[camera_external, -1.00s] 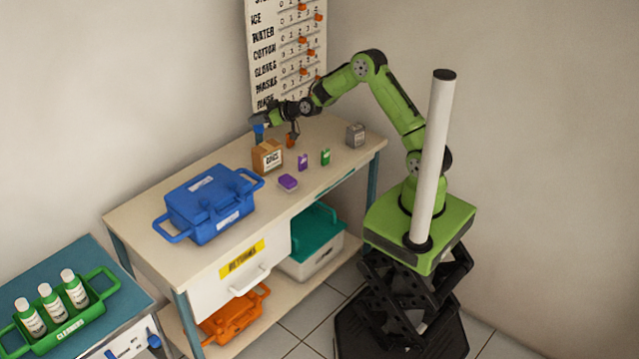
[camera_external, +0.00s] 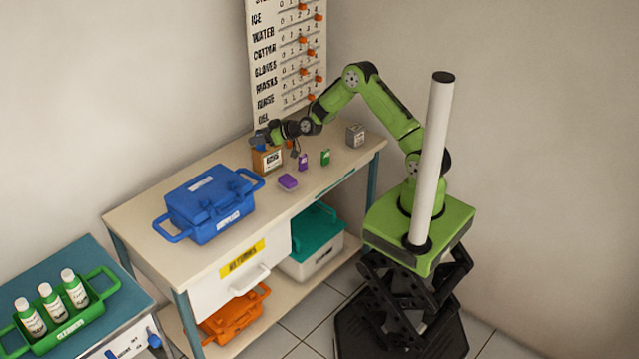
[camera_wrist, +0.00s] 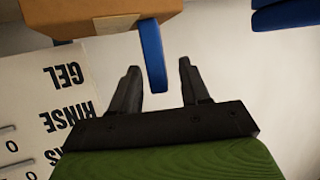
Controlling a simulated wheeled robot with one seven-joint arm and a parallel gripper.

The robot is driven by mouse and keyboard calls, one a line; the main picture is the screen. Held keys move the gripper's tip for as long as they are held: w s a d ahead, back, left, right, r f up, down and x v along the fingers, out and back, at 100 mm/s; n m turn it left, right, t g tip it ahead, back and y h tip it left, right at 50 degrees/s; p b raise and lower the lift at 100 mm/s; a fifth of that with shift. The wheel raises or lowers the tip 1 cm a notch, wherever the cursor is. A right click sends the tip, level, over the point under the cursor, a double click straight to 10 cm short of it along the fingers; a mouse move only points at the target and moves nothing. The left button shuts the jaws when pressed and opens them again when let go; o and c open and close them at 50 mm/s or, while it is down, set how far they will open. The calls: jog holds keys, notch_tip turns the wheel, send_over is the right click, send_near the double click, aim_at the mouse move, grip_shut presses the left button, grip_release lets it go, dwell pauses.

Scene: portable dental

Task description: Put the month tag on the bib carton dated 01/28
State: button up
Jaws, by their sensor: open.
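The brown carton (camera_external: 265,164) stands on the bench with a label on its front; its date is too small to read. My gripper (camera_external: 259,139) is over the carton's back left top and hides part of it. In the wrist view the carton (camera_wrist: 100,12) is at the top left, with a pale strip on it. A blue strip (camera_wrist: 153,60), possibly the month tag, stands at the carton's edge and reaches between the fingers of my gripper (camera_wrist: 160,67). The fingers are open, with gaps on both sides of the strip. I cannot tell whether strip and carton touch.
A blue case (camera_external: 210,207) stands left of the carton. A purple box (camera_external: 288,181), a purple piece (camera_external: 303,161), a green piece (camera_external: 325,157) and a grey cube (camera_external: 355,135) are to the right. A wall board (camera_external: 285,60) rises behind.

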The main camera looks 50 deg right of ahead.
jog(key=s+d+r+g+h, duration=0.1)
jog(key=s+d+r, duration=0.1)
jog(key=s+r, duration=0.45)
jog(key=s+d+r+g+h+b, duration=0.1)
jog(key=s+r+g, duration=0.15)
jog(key=s, duration=0.75)
jog(key=s+d+r+g, duration=0.1)
jog(key=s+d+r, duration=0.1)
jog(key=s+r, duration=0.45)
jog(key=s+d+m+g+h, duration=0.1)
jog(key=s+d+m, duration=0.1)
jog(key=s, duration=0.8)
jog(key=s+d+r+m+g+h, duration=0.1)
jog(key=s+d, duration=0.3)
jog(key=s, duration=0.6)
jog(key=shift+s+m+h, duration=0.2)
jog(key=shift+m+h, duration=0.4)
jog(key=shift+m, duration=0.1)
